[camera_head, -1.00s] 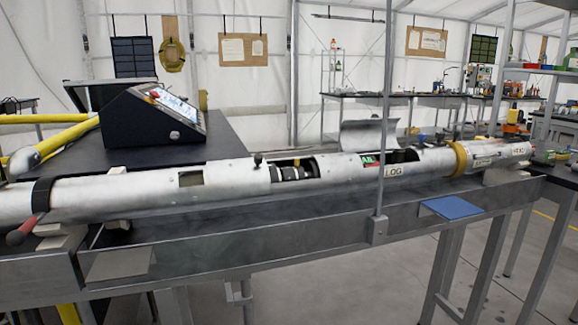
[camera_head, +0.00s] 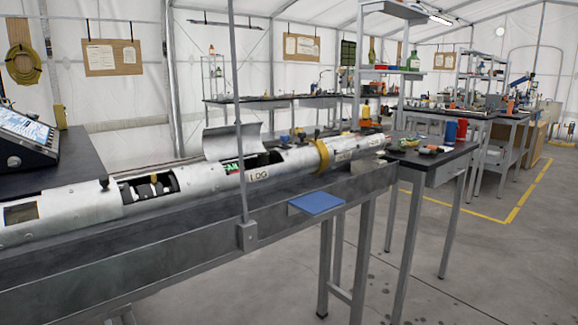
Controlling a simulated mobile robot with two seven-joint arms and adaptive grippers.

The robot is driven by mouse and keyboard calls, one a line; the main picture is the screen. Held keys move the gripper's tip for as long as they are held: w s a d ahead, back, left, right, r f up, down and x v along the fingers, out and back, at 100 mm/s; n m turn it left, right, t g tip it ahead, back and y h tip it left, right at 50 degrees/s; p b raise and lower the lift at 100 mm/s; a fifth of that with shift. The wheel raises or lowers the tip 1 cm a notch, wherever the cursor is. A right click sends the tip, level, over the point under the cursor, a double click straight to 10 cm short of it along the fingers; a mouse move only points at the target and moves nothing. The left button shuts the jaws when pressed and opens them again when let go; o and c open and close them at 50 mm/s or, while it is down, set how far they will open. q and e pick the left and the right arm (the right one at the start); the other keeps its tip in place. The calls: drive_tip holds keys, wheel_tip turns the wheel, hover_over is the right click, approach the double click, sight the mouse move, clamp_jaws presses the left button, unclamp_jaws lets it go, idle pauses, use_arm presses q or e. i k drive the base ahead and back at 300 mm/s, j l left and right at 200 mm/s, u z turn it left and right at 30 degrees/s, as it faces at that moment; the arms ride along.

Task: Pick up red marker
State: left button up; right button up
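I cannot make out a red marker for certain in this view. A small red cylinder (camera_head: 461,130) stands on the dark side table at the right, beside a blue cylinder (camera_head: 450,132); it is too small to tell what it is. Neither of my grippers is in view.
A long silver tube (camera_head: 80,207) with open hatches lies along a metal bench (camera_head: 130,265) from the left. A blue pad (camera_head: 316,203) sticks out from the bench's front. A thin upright post (camera_head: 238,110) stands before the tube. Grey floor (camera_head: 480,270) at the right is clear.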

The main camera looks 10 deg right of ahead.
sight(388, 138)
drive_tip(key=i+l+z, duration=0.1)
drive_tip(key=l, duration=0.3)
drive_tip(key=i+l+z, duration=0.1)
drive_tip(key=l, duration=0.3)
drive_tip(key=i+l+z, duration=0.1)
drive_tip(key=l, duration=0.25)
drive_tip(key=i+l+z, duration=0.1)
drive_tip(key=l, duration=0.3)
drive_tip(key=i+l+z, duration=0.15)
drive_tip(key=l, duration=0.2)
